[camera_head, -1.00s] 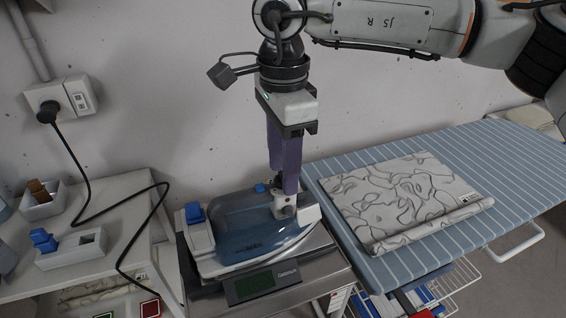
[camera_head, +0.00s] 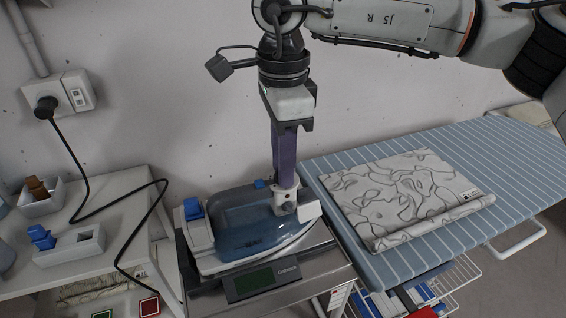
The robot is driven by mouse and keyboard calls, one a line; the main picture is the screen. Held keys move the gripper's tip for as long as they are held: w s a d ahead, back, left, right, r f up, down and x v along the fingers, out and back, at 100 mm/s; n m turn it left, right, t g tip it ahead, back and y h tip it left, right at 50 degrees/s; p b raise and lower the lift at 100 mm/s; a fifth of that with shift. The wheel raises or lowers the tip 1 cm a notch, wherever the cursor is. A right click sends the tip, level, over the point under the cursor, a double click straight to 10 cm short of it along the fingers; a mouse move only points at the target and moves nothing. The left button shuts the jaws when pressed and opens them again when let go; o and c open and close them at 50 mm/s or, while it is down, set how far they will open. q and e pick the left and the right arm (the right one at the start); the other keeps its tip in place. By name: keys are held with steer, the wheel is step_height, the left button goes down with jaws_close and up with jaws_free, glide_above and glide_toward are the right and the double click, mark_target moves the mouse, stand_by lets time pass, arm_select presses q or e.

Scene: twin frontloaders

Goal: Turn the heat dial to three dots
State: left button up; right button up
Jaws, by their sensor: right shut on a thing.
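A blue-and-white iron (camera_head: 250,222) with a see-through blue tank lies on a scale-like stand. The heat dial appears to be the light grey knob (camera_head: 286,197) at the iron's right end. Its dot marks are too small to read. My right gripper (camera_head: 286,186) points straight down with its purple fingers shut on the dial. One finger largely hides the other, and the fingers cover the top of the dial. My left gripper is not in view.
The stand has a green display (camera_head: 254,281). A striped ironing board (camera_head: 440,150) with a folded patterned cloth (camera_head: 408,195) is at right. A white side table (camera_head: 112,190) with small trays is at left. A black cord (camera_head: 78,160) runs from the wall socket.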

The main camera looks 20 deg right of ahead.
steer(key=m+b, duration=0.1)
steer(key=m, duration=0.2)
steer(key=shift+f+b, duration=0.1)
steer(key=shift+b, duration=0.3)
steer(key=m+b, duration=0.2)
steer(key=m, duration=0.3)
steer(key=m+b, duration=0.1)
steer(key=m, duration=0.2)
steer(key=shift+m, duration=0.3)
steer(key=m+b, duration=0.1)
steer(key=m, duration=0.2)
steer(key=shift+m, duration=0.3)
steer(key=m, duration=0.3)
steer(key=shift+m+b, duration=0.3)
steer(key=shift+b, duration=0.05)
steer(key=m, duration=0.2)
steer(key=shift+m+b, duration=0.3)
steer(key=shift+m, duration=0.1)
steer(key=m, duration=0.3)
steer(key=shift+m+b, duration=0.3)
steer(key=shift+b, duration=0.1)
steer(key=m+b, duration=0.1)
steer(key=m, duration=0.2)
steer(key=shift+m, duration=0.3)
steer(key=m+b, duration=0.1)
steer(key=m, duration=0.3)
steer(key=shift+m, duration=0.9)
